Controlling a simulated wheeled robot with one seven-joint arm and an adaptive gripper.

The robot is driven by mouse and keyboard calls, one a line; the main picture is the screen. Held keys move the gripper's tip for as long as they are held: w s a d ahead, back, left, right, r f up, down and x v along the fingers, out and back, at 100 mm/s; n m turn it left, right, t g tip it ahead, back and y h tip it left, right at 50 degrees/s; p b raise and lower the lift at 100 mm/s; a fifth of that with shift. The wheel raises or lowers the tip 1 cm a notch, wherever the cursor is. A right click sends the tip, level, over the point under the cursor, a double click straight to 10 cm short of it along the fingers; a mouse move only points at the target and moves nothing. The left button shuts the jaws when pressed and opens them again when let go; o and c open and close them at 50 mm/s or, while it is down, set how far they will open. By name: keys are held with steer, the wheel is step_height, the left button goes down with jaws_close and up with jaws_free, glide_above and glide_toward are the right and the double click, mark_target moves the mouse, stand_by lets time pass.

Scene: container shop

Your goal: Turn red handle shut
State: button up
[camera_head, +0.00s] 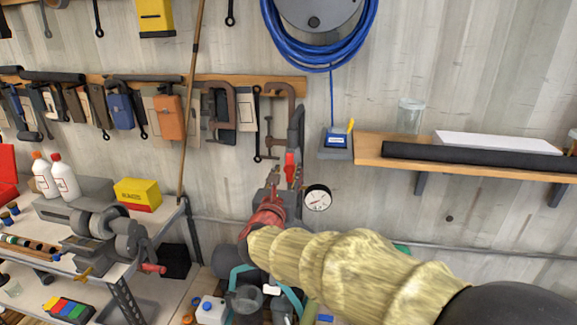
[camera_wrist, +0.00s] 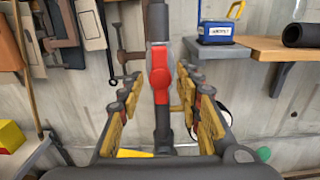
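The red handle (camera_wrist: 160,72) is in the middle of the wrist view, on a dark upright pipe (camera_wrist: 159,22). It points upward, in line with the pipe. In the head view the red handle (camera_head: 290,164) shows just above my gripper (camera_head: 285,175). My gripper is open, and in the wrist view its two yellow-padded fingers (camera_wrist: 162,84) stand on either side of the handle and pipe. I see gaps on both sides, with no clear contact. The valve's lower part is partly hidden by my gripper in the head view.
A round gauge (camera_head: 317,198) sits just right of the pipe, partly behind the right finger in the wrist view. A shelf (camera_head: 370,149) juts out at right, with a blue box (camera_head: 336,141) at its left end. A workbench (camera_head: 150,228) and hanging tools stand left.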

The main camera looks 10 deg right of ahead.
mark_target(289, 166)
steer(key=shift+p+x, duration=0.3)
steer(key=shift+x, duration=1.25)
steer(key=shift+c, duration=0.6)
steer(key=c, duration=0.8)
